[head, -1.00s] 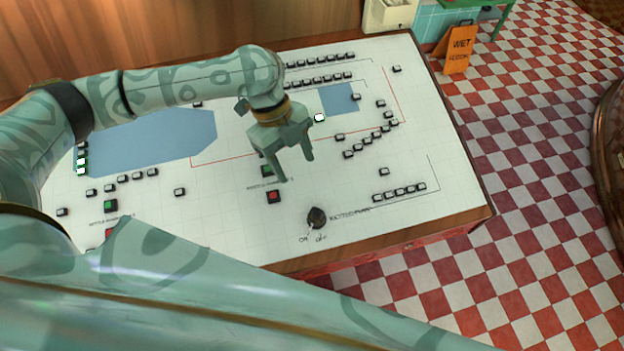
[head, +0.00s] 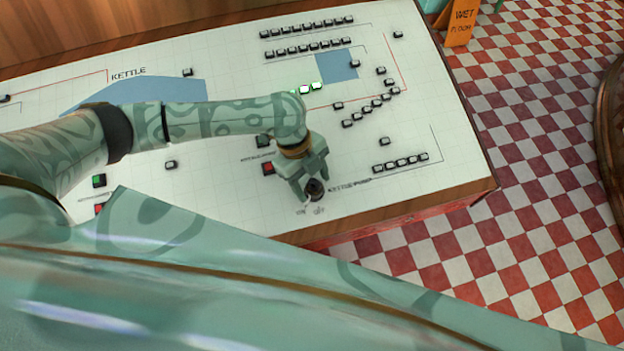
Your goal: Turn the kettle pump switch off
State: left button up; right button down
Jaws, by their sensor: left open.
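The kettle pump switch (head: 315,188) is a dark rotary knob near the front edge of the white control panel, with small ON and OFF marks below it and a "kettle pump" label to its right. My left gripper (head: 314,192) is open right at the knob, with its fingers on either side of it. The fingers hide part of the knob, and I cannot tell whether they touch it or which mark it points to. My right gripper is not in view.
The white panel (head: 230,200) carries a red button (head: 267,168) left of the knob and several small dark and green-lit buttons farther back. Its wooden front edge (head: 400,215) lies close to the knob. A wet floor sign (head: 462,22) stands on the checkered floor.

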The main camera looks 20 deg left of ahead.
pick_arm(q)
jog(key=shift+f, duration=0.1)
jog(key=c, duration=1)
jog(key=shift+r+n+p, duration=0.2)
jog(key=shift+n+p, duration=0.4)
jog(key=shift+p, duration=0.45)
jog(key=n+t+p, duration=0.1)
jog(key=n+p, duration=0.1)
jog(key=p, duration=0.1)
jog(key=shift+s, duration=0.1)
jog(key=n+t+p, duration=0.1)
jog(key=n+p, duration=0.3)
jog(key=shift+s+t+h+p, duration=0.15)
jog(key=shift+t+h+p, duration=0.15)
jog(key=shift+t+p, duration=0.1)
jog(key=shift+n+t+p, duration=0.3)
jog(key=shift+n+p, duration=0.55)
jog(key=shift+n, duration=0.05)
jog(key=shift+f, duration=0.1)
